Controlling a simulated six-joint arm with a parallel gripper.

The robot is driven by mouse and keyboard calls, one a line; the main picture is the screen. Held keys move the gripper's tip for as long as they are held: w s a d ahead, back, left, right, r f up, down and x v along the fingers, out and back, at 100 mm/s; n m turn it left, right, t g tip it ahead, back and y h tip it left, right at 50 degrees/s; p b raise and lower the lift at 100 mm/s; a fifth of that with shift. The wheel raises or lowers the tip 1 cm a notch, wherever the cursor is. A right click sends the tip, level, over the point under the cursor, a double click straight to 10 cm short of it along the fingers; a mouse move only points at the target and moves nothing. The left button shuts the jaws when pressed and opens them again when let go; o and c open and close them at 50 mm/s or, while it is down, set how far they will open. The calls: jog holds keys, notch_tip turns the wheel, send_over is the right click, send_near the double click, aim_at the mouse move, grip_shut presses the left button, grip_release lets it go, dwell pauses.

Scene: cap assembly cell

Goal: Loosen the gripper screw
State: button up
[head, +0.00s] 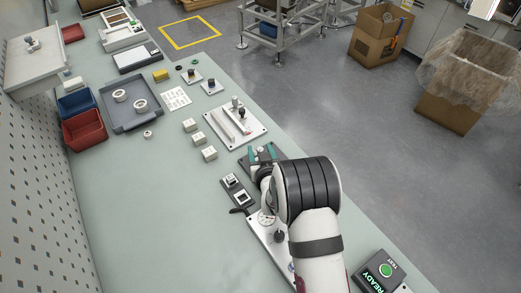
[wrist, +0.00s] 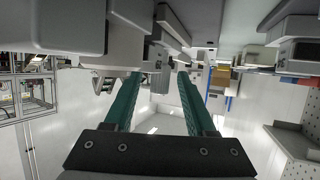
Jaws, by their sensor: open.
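My gripper (head: 263,155) shows in the head view above the right part of the bench, with two green fingers on a dark plate. In the wrist view its fingers (wrist: 160,78) stand apart with nothing between them. Several small screw heads (wrist: 204,152) show on the dark plate at the finger bases in the wrist view. I cannot tell which screw the task names. My arm hides part of the bench beneath it.
A white fixture plate (head: 247,133) with posts lies beyond my gripper. A plate with a gauge (head: 267,219) is partly behind my arm. A test box (head: 368,281) reads READY. A grey tray (head: 112,124) holds two white rings. The bench's left front is clear.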

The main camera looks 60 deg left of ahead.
jog(key=shift+c, duration=0.3)
grip_shut()
jog(key=shift+w+n+g+y, duration=0.15)
jog(key=shift+n+g+y, duration=0.15)
jog(key=shift+n+g, duration=0.2)
jog(key=shift+n+g+y, duration=0.3)
jog(key=shift+n+g, duration=0.7)
jog(key=shift+g, duration=0.1)
jog(key=shift+o, duration=0.3)
grip_release()
jog(key=v, duration=1.6)
